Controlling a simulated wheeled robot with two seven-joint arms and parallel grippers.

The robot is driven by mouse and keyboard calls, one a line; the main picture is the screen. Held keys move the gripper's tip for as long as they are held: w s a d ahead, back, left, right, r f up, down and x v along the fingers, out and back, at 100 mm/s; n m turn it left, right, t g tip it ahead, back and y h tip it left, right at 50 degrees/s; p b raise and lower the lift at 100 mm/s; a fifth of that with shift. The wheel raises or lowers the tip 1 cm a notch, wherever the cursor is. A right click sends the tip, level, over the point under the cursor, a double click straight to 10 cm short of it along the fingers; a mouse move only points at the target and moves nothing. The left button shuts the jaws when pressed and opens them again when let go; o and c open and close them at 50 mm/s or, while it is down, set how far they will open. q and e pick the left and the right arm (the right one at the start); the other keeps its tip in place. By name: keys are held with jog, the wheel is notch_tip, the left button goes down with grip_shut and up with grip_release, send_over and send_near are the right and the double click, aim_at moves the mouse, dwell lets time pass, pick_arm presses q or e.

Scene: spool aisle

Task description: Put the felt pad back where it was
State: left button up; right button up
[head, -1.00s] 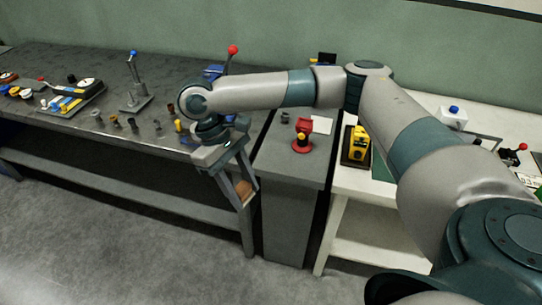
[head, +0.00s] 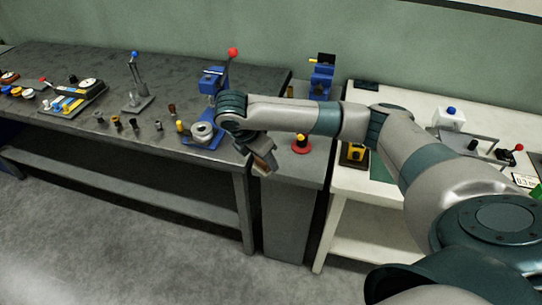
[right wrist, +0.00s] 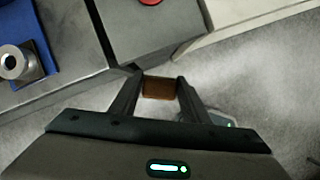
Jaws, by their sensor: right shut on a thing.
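My right gripper (head: 263,164) is shut on the brown felt pad (head: 266,156), in front of the edge of the dark bench and the grey cabinet. In the right wrist view, the felt pad (right wrist: 158,88) sits between the two fingertips of my right gripper (right wrist: 157,84), with the bench edge and floor behind it. The pad appears clear of any surface. My left gripper is not in view.
The blue press (head: 212,80) with a red knob stands at the right end of the dark bench (head: 200,65). A red item (head: 300,146) and a blue device (head: 322,75) show around the grey cabinet (head: 287,215). The white table (head: 345,185) is to the right.

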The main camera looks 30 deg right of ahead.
jog(key=d+n+t+y, duration=0.1)
jog(key=d+n, duration=0.4)
jog(key=d, duration=0.5)
jog(key=shift+d+n+t+p, duration=0.25)
jog(key=shift+n+t+p, duration=0.15)
jog(key=shift+t+p, duration=0.1)
jog(key=shift+w+f, duration=0.1)
jog(key=w+f+p, duration=0.1)
jog(key=w+f, duration=0.1)
jog(key=w, duration=0.1)
jog(key=w+f+p, duration=0.1)
jog(key=w+f, duration=0.1)
jog(key=w, duration=0.2)
jog(key=w+f+p, duration=0.1)
jog(key=w+f, duration=0.1)
jog(key=w, duration=0.1)
jog(key=shift+w+a+f, duration=0.1)
jog(key=shift+w+a, duration=0.15)
jog(key=shift+w, duration=0.1)
jog(key=shift+w+f, duration=0.4)
jog(key=shift+w, duration=0.05)
jog(key=shift+f+p, duration=0.9)
jog(key=shift+f, duration=1.05)
